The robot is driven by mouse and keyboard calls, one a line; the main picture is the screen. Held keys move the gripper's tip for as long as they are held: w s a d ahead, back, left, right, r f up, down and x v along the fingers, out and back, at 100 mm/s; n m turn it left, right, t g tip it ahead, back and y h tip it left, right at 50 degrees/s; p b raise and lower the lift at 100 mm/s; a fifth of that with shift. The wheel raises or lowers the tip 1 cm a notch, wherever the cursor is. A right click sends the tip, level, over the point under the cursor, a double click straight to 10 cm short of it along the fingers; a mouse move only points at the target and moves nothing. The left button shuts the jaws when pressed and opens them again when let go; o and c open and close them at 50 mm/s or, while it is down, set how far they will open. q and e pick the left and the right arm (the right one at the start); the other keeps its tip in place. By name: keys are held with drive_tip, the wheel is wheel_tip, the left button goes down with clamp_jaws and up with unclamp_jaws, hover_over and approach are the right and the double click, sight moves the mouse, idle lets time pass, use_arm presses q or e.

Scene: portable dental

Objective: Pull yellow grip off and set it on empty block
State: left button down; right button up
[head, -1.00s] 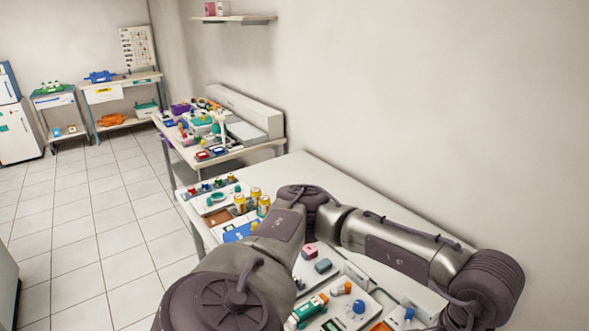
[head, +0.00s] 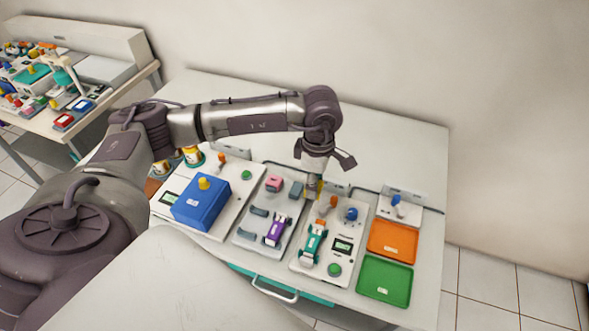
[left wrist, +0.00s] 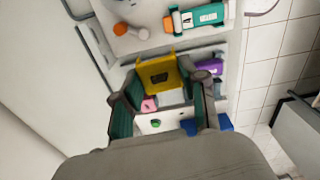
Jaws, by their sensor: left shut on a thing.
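My left gripper (head: 314,182) points down over the back of the middle of the bench. It is shut on the yellow grip (left wrist: 160,76), a blocky yellow piece with a dark label, which spans between its fingers in the left wrist view. In the head view only a sliver of the yellow grip (head: 313,188) shows under the gripper. Whether it touches the panel below is hard to tell. A pink block (head: 273,183) and a grey block (head: 296,189) sit just left of it; I cannot tell which block is the empty one. My right gripper is not in view.
A teal-and-white device (head: 314,242) and an orange knob (head: 328,204) stand close by. A purple device (head: 277,230) lies in front of the blocks. A blue box (head: 201,203) is left; orange (head: 392,243) and green (head: 385,282) trays are right.

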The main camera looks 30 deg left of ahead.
sight(296, 188)
use_arm(q)
drive_tip(key=w+a+f+n, duration=0.1)
drive_tip(key=a+f+n, duration=0.1)
drive_tip(key=n, duration=0.3)
drive_tip(key=w+a+f+n, duration=0.2)
drive_tip(key=a+n, duration=0.1)
drive_tip(key=n, duration=0.3)
drive_tip(key=w+a+f+n, duration=0.1)
drive_tip(key=a+f+n, duration=0.2)
drive_tip(key=n, duration=0.3)
drive_tip(key=shift+w+a, duration=0.1)
drive_tip(key=shift+w, duration=0.3)
drive_tip(key=shift+f, duration=0.5)
drive_tip(key=shift+f+b, duration=0.7)
wheel_tip(296, 188, down, 2)
drive_tip(key=shift+b, duration=0.7)
drive_tip(key=shift+f, duration=0.2)
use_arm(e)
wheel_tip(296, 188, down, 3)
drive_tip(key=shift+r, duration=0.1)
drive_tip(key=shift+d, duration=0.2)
use_arm(q)
drive_tip(key=shift+f, duration=0.1)
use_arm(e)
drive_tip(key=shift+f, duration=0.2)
